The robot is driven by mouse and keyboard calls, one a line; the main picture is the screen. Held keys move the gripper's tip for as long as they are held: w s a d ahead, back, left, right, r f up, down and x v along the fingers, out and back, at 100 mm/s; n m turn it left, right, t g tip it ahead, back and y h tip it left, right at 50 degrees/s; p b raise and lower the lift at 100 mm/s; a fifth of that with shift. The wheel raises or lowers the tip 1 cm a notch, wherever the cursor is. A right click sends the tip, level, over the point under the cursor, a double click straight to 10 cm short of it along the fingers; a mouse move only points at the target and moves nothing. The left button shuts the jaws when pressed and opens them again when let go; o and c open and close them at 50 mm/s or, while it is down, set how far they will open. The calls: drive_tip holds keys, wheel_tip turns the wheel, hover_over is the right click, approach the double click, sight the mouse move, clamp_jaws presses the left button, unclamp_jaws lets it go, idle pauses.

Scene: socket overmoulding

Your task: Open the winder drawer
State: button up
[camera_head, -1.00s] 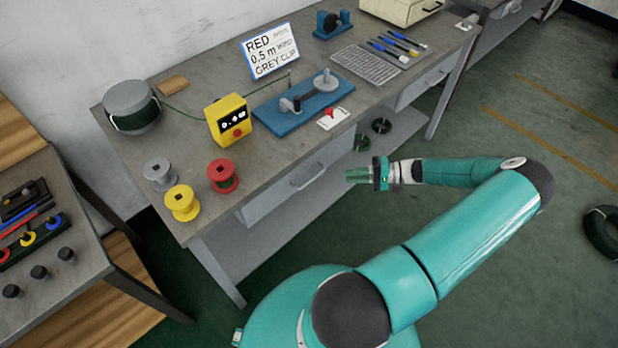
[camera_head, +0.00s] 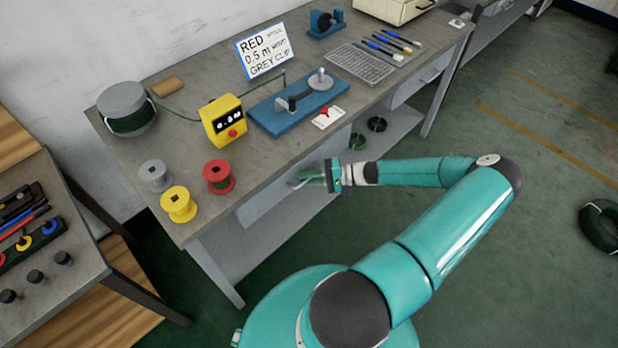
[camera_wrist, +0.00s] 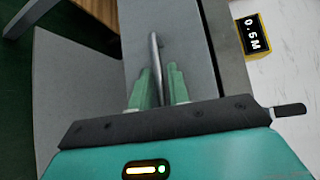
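The winder drawer (camera_head: 257,207) is the grey drawer under the near part of the bench, below the winder (camera_head: 290,116) on its blue base. It looks closed. In the wrist view its grey front (camera_wrist: 190,50) fills the middle, and its bar handle (camera_wrist: 155,55) stands out from it. My gripper (camera_head: 305,178) is at the handle and partly hides it in the head view. In the wrist view the two green fingers of my gripper (camera_wrist: 160,80) are apart, one on each side of the handle, with gaps showing. Contact is not visible.
On the bench top (camera_head: 200,95) stand a yellow counter box (camera_head: 223,121), red (camera_head: 219,177), yellow (camera_head: 179,204) and grey (camera_head: 155,176) spools and a sign (camera_head: 264,51). A side table (camera_head: 95,275) stands at left.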

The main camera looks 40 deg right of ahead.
clamp_jaws()
drive_tip(key=shift+s, duration=0.15)
drive_tip(key=s, duration=2.4)
drive_tip(key=shift+d, duration=0.4)
unclamp_jaws()
drive_tip(key=v, duration=1.4)
